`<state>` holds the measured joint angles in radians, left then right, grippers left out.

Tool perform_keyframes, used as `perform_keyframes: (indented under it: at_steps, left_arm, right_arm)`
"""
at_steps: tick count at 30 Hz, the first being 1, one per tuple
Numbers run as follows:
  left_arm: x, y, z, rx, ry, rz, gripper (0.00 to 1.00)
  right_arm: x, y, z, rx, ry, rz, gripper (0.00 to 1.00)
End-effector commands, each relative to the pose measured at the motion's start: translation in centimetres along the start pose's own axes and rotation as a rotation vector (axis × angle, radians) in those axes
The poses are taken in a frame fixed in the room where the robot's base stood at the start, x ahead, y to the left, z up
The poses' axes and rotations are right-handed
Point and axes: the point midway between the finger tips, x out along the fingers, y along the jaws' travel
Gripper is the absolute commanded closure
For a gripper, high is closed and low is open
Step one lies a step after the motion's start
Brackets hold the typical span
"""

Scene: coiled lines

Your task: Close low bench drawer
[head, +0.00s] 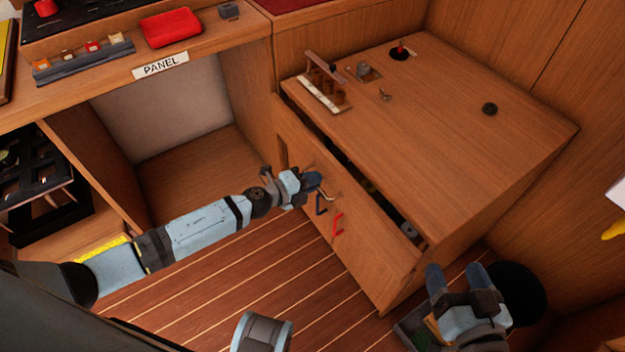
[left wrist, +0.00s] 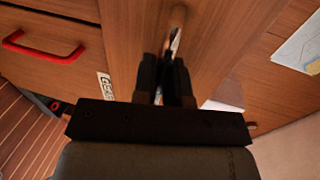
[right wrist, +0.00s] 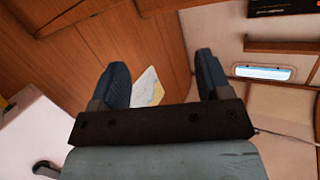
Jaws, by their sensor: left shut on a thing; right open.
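The low wooden bench (head: 470,125) stands at the right in the head view. Its drawer front (head: 365,245) stands out from the bench, with a dark gap along the top edge. My right gripper (head: 456,278) is open and empty off the bench's near right corner.
An open cubby (head: 170,120) lies left, under a counter with a PANEL label (head: 160,65) and a red box (head: 172,27). Plank floor (head: 300,290) in front of the drawer is mostly clear.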

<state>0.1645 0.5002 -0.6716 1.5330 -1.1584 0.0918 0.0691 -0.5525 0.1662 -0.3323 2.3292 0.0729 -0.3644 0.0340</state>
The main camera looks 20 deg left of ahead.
Motion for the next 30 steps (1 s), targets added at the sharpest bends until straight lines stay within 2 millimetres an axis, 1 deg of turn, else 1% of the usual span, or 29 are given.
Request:
perform_keyframes:
  at_steps: [2, 5, 7, 10, 15, 19, 20, 21, 22, 23, 30]
  left_arm:
    - [0.3, -0.1, 0.0, 0.0, 0.0, -0.001, 1.0]
    - [1.9, -0.6, 0.1, -0.002, -0.001, -0.002, 1.0]
    - [3.0, -0.8, 0.1, -0.002, -0.001, -0.001, 1.0]
    - [4.2, -0.9, 0.0, -0.002, -0.001, 0.0, 1.0]
    - [4.5, -0.9, 0.0, -0.001, 0.0, -0.001, 1.0]
    - [4.5, -1.0, 0.0, -0.001, -0.001, -0.002, 1.0]
    - [4.5, -1.0, 0.0, -0.001, -0.001, -0.002, 0.83]
    - [4.5, -1.0, 0.0, 0.0, -0.001, -0.002, 0.74]
    - [4.5, -1.0, 0.0, 0.0, -0.001, -0.002, 0.67]
    - [4.5, -1.0, 0.0, 0.0, -0.001, -0.002, 0.64]
    - [4.4, -0.9, 0.0, 0.0, 0.0, -0.001, 0.64]
  right_arm:
    - [0.0, 0.0, -0.1, -0.001, -0.001, 0.001, 0.29]
    - [-0.1, 0.1, -0.2, -0.007, -0.014, 0.005, 0.29]
    - [-0.2, 0.4, 0.1, -0.012, -0.036, 0.012, 0.29]
    - [-0.3, 0.8, 0.9, -0.017, -0.063, 0.024, 0.29]
    - [-0.6, 0.9, 1.9, -0.011, -0.09, 0.028, 0.29]
    - [-0.7, 0.7, 2.1, -0.007, -0.093, 0.027, 0.29]
    - [-0.7, 0.7, 2.1, -0.007, -0.092, 0.027, 0.29]
    - [-0.7, 0.7, 2.1, -0.006, -0.091, 0.026, 0.29]
    - [-0.7, 0.7, 2.1, -0.006, -0.09, 0.026, 0.29]
    - [-0.6, 0.7, 2.0, -0.006, -0.089, 0.026, 0.29]
    - [-0.4, 0.7, 1.5, -0.009, -0.076, 0.025, 0.29]
